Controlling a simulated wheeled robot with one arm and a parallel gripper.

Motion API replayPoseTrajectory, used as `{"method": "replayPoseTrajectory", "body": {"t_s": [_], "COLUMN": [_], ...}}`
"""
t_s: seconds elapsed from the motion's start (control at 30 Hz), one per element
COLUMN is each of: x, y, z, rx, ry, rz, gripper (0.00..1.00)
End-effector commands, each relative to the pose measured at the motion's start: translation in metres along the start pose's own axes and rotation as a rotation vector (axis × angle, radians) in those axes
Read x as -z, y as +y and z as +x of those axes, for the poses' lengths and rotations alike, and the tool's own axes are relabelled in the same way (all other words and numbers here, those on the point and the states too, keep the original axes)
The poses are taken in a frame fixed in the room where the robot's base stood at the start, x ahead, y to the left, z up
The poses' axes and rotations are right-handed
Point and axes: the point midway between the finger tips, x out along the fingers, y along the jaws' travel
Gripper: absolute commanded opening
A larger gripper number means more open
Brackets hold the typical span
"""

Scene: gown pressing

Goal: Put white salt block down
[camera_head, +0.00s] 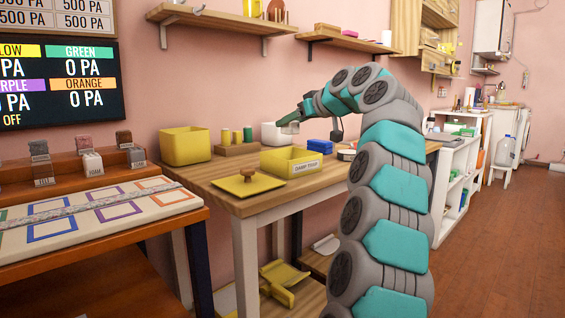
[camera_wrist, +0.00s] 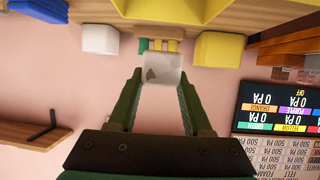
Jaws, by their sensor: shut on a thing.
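My gripper (camera_head: 291,119) is at the end of the raised arm, above the back part of the wooden table (camera_head: 230,195). It is shut on the white salt block, a pale, greyish-white cube (camera_wrist: 163,70) between the fingertips in the wrist view (camera_wrist: 160,88). In the head view the block (camera_head: 290,128) is small and shows just under the fingers, in front of the white bin. It appears held in the air, with the wall behind it. The wrist view is upside down.
The table carries a yellow bin (camera_head: 185,146), a white bin (camera_head: 271,134), a wooden spool rack (camera_head: 235,149), a labelled yellow tray (camera_head: 291,161), a blue block (camera_head: 320,146) and a yellow plate with a knob (camera_head: 248,184). A press board (camera_head: 90,215) with several small blocks behind it stands left.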

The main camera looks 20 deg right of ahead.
Motion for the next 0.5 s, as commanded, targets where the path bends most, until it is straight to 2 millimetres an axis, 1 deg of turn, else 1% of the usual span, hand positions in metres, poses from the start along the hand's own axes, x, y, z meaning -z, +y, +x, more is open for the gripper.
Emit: {"method": "replayPoseTrajectory", "body": {"t_s": [0.4,0.5], "x": [-0.041,-0.048], "y": [-0.001,0.0], "z": [0.016,0.019], "rx": [0.002,0.0], "ry": [-0.002,-0.001], "rz": [0.001,0.001], "gripper": [0.0,0.0]}}
